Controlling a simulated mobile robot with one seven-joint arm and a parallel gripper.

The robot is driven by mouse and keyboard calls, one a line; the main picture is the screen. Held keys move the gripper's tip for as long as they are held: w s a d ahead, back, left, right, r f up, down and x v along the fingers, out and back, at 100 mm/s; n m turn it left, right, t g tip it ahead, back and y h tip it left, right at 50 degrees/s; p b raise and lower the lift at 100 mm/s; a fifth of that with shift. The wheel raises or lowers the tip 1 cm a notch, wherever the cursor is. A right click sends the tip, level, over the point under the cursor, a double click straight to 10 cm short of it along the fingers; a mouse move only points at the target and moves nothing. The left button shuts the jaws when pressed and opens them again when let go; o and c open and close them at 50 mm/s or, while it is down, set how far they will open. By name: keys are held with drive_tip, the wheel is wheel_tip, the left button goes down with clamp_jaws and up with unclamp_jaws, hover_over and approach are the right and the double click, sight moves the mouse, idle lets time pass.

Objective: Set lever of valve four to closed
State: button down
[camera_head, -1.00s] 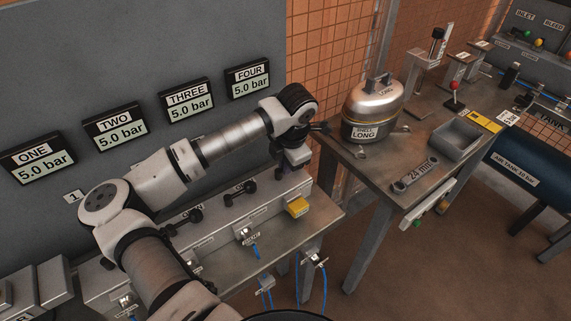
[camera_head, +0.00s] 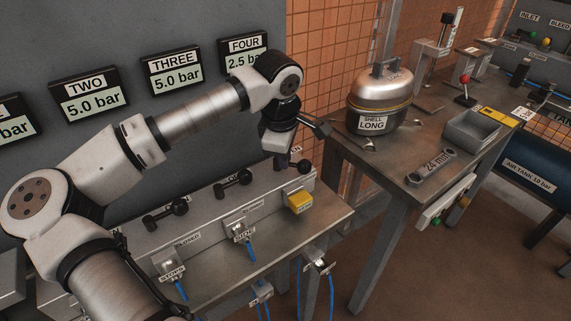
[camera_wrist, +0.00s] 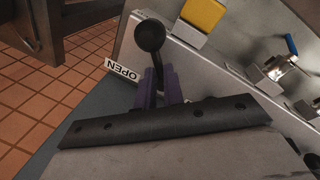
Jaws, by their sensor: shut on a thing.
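The lever of valve four, a dark stick with a round black knob (camera_wrist: 150,36), shows in the wrist view. My gripper (camera_wrist: 160,84) is shut on this lever, its purple fingers on either side of the stick below the knob. A white OPEN label (camera_wrist: 122,70) is just left of the fingers. In the head view my gripper (camera_head: 283,160) is low at the right end of the valve box, with the black knob (camera_head: 305,167) beside it. The gauge FOUR (camera_head: 240,52) is partly covered by my arm and seems to read 2.5 bar.
Other black valve levers (camera_head: 233,180) stand along the grey box to the left. A yellow block (camera_head: 299,202) sits in front of the box. Gauges TWO (camera_head: 89,95) and THREE (camera_head: 172,72) read 5.0 bar. A table with a metal shell (camera_head: 379,98) is at the right.

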drive_tip(key=m, duration=0.1)
drive_tip(key=m+b, duration=0.2)
drive_tip(key=shift+s+a+f+m+h, duration=0.15)
drive_tip(key=shift+s+a+m+h, duration=0.15)
drive_tip(key=shift+m, duration=0.1)
drive_tip(key=shift+s+a+m+g+h+b, duration=0.1)
drive_tip(key=shift+m+g+b, duration=0.1)
drive_tip(key=shift+m, duration=0.45)
drive_tip(key=shift+w+a+m+g+h+b, duration=0.1)
drive_tip(key=shift+m+b, duration=0.1)
drive_tip(key=shift+m, duration=0.5)
drive_tip(key=shift+s+a+m+g+h+b, duration=0.1)
drive_tip(key=shift+m+b, duration=0.1)
drive_tip(key=shift+m, duration=0.45)
drive_tip(key=shift+r, duration=0.2)
drive_tip(key=c, duration=1.5)
unclamp_jaws()
wheel_tip(320, 180, up, 14)
drive_tip(key=s+a, duration=0.1)
drive_tip(key=a, duration=0.1)
drive_tip(key=shift+s+f, duration=0.2)
drive_tip(key=shift+s, duration=0.05)
